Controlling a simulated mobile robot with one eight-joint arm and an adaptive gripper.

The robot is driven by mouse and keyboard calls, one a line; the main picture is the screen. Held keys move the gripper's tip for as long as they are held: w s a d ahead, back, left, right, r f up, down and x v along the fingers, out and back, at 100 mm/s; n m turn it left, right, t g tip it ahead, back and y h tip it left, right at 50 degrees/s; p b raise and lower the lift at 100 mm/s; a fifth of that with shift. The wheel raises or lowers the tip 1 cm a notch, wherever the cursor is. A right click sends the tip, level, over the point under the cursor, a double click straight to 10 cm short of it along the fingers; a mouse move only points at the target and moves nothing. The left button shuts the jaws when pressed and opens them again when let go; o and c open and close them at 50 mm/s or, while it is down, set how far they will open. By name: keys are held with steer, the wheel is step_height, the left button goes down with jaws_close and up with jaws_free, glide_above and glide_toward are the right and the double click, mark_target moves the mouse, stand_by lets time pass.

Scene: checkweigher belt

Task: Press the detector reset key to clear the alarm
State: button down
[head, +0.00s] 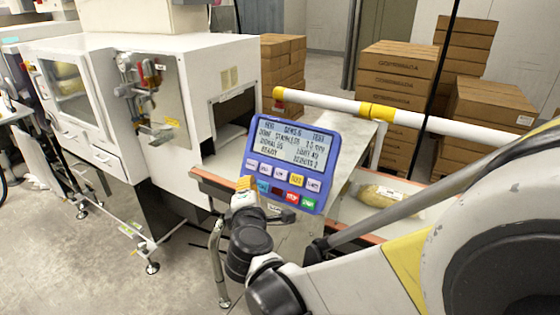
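The blue control panel (322,138) stands tilted at the middle of the head view. Its lit screen (293,143) shows several lines of dark text, too blurred to read surely. Below are a row of pale keys with one yellow key (296,180), and a lower row with a red key (292,197) and a green key (308,203). I cannot tell by label which key is the reset key. My gripper (246,184), with yellowish tips, is at the panel's lower left corner and hides part of it. Whether it touches the panel, or is open or shut, I cannot tell.
A white machine (180,60) with a tunnel opening stands at left. The belt (345,208) runs behind the panel and carries a yellowish bag (385,195). A white and yellow rail (340,102) crosses behind it. Stacked cartons (395,85) stand at the back.

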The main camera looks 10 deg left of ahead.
steer(key=shift+s+a+r+p, duration=0.2)
steer(key=shift+s+r, duration=0.1)
steer(key=shift+s, duration=0.25)
steer(key=shift+s+a+r+p, duration=0.15)
steer(key=shift+s+a+r, duration=0.1)
steer(key=shift+s, duration=0.3)
steer(key=shift+s+a+r+p, duration=0.2)
steer(key=shift+s+r, duration=0.1)
steer(key=shift+s, duration=0.25)
steer(key=s+a+r+p, duration=0.2)
steer(key=s, duration=0.3)
steer(key=shift+r, duration=0.4)
steer(key=shift+a, duration=0.15)
